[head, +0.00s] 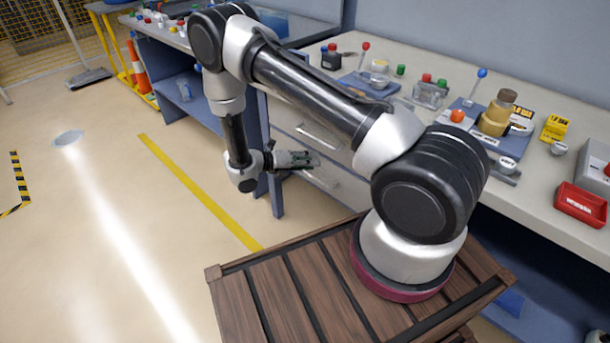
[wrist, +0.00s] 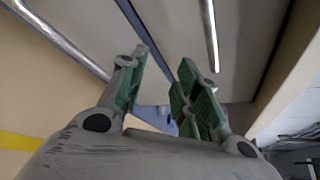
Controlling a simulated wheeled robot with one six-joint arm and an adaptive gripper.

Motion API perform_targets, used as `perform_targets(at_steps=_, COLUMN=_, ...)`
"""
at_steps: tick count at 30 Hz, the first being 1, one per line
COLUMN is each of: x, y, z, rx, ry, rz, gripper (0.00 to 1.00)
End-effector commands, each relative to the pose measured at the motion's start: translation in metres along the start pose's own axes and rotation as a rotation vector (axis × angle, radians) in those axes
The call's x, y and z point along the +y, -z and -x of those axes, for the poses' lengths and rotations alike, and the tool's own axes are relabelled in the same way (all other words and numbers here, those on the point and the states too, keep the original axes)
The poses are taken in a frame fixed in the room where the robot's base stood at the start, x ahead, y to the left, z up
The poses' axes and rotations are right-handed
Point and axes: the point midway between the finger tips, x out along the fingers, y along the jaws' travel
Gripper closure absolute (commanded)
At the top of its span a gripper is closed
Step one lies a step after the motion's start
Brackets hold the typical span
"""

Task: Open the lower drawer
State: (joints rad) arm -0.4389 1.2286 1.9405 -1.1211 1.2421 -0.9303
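The lower drawer (head: 345,190) is a pale grey front under the bench, partly hidden by my arm and gripper. Above it is the upper drawer (head: 290,122) with a metal bar handle (head: 318,136). My gripper (head: 314,159) is in front of the drawer fronts. In the wrist view my gripper (wrist: 163,62) is open, with green pads and nothing between them. A bar handle (wrist: 60,40), apparently the lower drawer's, runs left of the fingers. The upper handle (wrist: 210,35) is to the right. Neither handle lies between the fingers.
The workbench top (head: 395,110) carries fixtures, bottles and a red bin (head: 580,204). A blue bench leg (head: 276,195) stands left of the drawers.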

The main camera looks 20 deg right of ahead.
Motion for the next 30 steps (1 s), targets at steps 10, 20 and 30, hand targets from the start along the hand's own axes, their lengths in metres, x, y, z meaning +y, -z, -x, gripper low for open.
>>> perform_targets(at_steps=10, x=0.118, y=0.042, z=-0.001, rx=-0.400, ry=-0.015, rz=0.680, gripper=0.68)
perform_targets(at_steps=20, x=0.129, y=0.029, z=-0.040, rx=-0.416, ry=-0.012, rz=0.712, gripper=0.68)
perform_targets(at_steps=30, x=0.134, y=0.015, z=-0.071, rx=-0.419, ry=-0.013, rz=0.710, gripper=0.68)
